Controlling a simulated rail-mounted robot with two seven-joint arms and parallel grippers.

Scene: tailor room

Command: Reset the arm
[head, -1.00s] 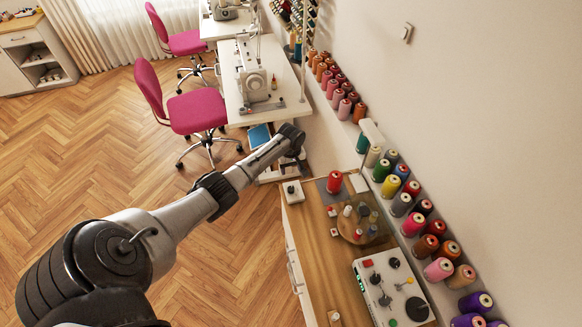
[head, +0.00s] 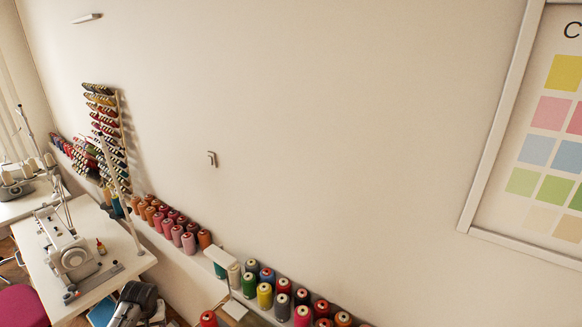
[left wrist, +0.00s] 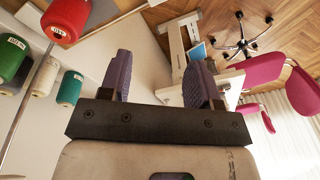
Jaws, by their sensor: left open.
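My left gripper (left wrist: 160,72) shows in the left wrist view with its two purple-grey fingers spread apart and nothing between them. It is near the wall shelf with thread spools, and no finger touches anything that I can see. In the head view only a grey and black part of my left arm (head: 136,302) shows at the bottom edge, left of centre. The fingers cannot be made out there. My right gripper is in neither view.
A white sewing table (head: 95,262) with a sewing machine (head: 75,262) stands at lower left, beside a pink chair (head: 22,308). Thread spools (head: 264,294) line the wall shelf. A framed colour chart (head: 490,190) hangs at right. Pink chairs (left wrist: 262,72) show in the wrist view.

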